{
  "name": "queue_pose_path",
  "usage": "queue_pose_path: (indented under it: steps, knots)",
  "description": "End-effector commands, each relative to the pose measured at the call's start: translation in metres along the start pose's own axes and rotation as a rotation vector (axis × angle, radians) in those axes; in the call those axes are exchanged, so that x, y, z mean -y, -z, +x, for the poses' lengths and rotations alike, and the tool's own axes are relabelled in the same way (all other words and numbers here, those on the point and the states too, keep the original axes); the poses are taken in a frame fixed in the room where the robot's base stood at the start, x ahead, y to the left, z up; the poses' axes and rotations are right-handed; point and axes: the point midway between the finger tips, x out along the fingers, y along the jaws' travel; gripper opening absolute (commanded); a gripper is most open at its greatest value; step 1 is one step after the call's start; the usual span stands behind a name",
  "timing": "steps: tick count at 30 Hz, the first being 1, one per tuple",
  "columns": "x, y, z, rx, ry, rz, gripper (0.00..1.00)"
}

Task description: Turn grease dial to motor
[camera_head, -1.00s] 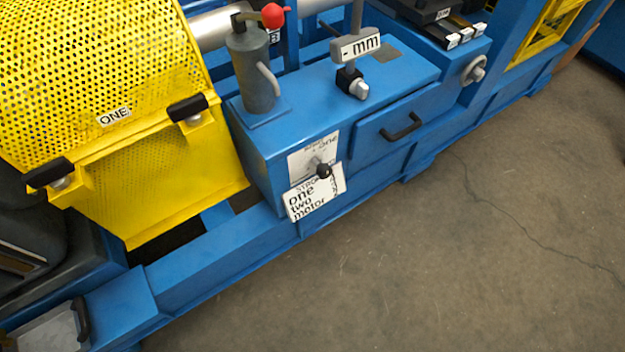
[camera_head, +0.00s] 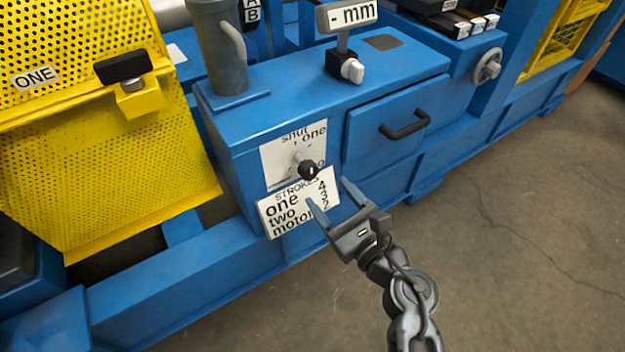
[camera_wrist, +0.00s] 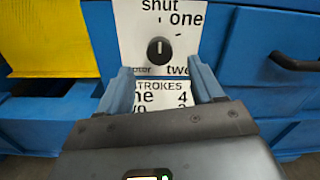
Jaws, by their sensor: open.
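The grease dial (camera_head: 308,169) is a black round knob on a white plate (camera_head: 279,163) on the front of the blue cabinet. In the wrist view the knob (camera_wrist: 160,50) shows a white mark pointing up, toward "shut". "One" is at upper right, "two" at lower right, and "motor", partly hidden by a finger, at lower left. My gripper (camera_head: 330,196) is open and empty, in front of and a little below the dial. In the wrist view its blue-grey fingertips (camera_wrist: 162,76) sit either side below the knob, not touching it.
A white strokes card (camera_head: 277,214) hangs just below the dial, partly behind my fingers. A drawer with a black handle (camera_head: 404,126) is to the right. A yellow mesh guard (camera_head: 120,180) stands to the left. The floor (camera_head: 500,250) in front is clear.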

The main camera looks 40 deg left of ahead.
Motion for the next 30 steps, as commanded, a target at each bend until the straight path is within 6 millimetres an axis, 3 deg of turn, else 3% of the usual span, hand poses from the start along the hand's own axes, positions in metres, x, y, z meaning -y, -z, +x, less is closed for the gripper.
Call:
queue_pose_path:
  steps: [18,30]
  knots:
    - [-0.001,0.003,0.077,-0.007,-0.018,-0.056,0.67]
    - [-0.001,0.002,0.087,-0.007,-0.016,-0.054,0.67]
